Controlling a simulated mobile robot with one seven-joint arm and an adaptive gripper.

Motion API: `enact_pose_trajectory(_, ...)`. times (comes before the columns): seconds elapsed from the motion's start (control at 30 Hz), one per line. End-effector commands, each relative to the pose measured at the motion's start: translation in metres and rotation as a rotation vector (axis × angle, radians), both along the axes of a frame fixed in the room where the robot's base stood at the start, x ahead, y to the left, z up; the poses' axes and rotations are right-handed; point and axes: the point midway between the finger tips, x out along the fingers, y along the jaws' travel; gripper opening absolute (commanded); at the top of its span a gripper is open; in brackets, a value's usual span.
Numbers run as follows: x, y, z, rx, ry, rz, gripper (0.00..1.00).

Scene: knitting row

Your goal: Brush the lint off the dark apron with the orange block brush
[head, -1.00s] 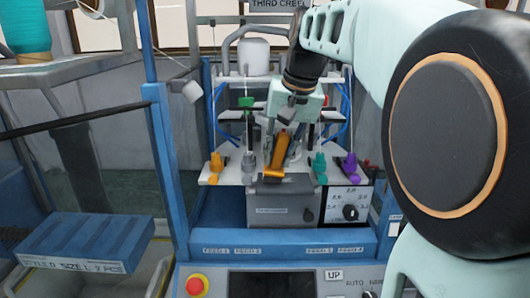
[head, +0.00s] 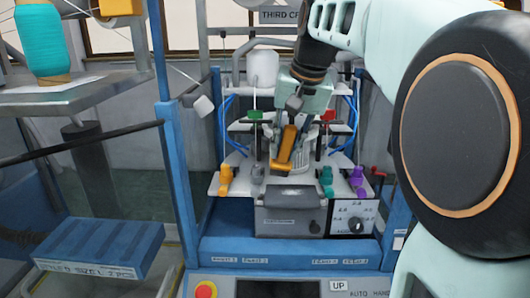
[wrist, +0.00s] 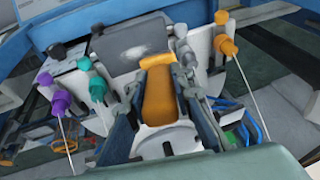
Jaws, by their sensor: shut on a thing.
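My gripper (head: 290,132) is shut on the orange block brush (head: 287,145), holding it by its upright body. In the wrist view the brush (wrist: 158,100) sits between the two dark fingers of my gripper (wrist: 161,92). The dark grey apron (head: 288,214) is at the front of the machine, below the brush; a gap shows between them in the head view. In the wrist view the apron (wrist: 112,50) lies beyond the brush, with a pale lint patch (wrist: 137,52) on it. The brush's bristle face is hidden.
Orange (head: 225,180), teal (head: 326,180) and purple (head: 357,180) pegs flank the apron. A blue post (head: 172,150) and a teal yarn cone (head: 43,42) are on the left.

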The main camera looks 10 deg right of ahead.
Motion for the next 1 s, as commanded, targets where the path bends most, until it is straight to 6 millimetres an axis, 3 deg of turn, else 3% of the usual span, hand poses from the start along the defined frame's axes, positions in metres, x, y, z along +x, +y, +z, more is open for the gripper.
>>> enact_pose_trajectory(0.37, 0.0, 0.0, 0.007, 0.0, 0.0, 0.0, 0.0)
enact_pose_trajectory(0.7, 0.0, 0.0, 0.032, 0.0, 0.0, -0.001, 0.0)
enact_pose_trajectory(1.0, 0.0, 0.0, 0.041, 0.0, -0.008, -0.001, 0.0)
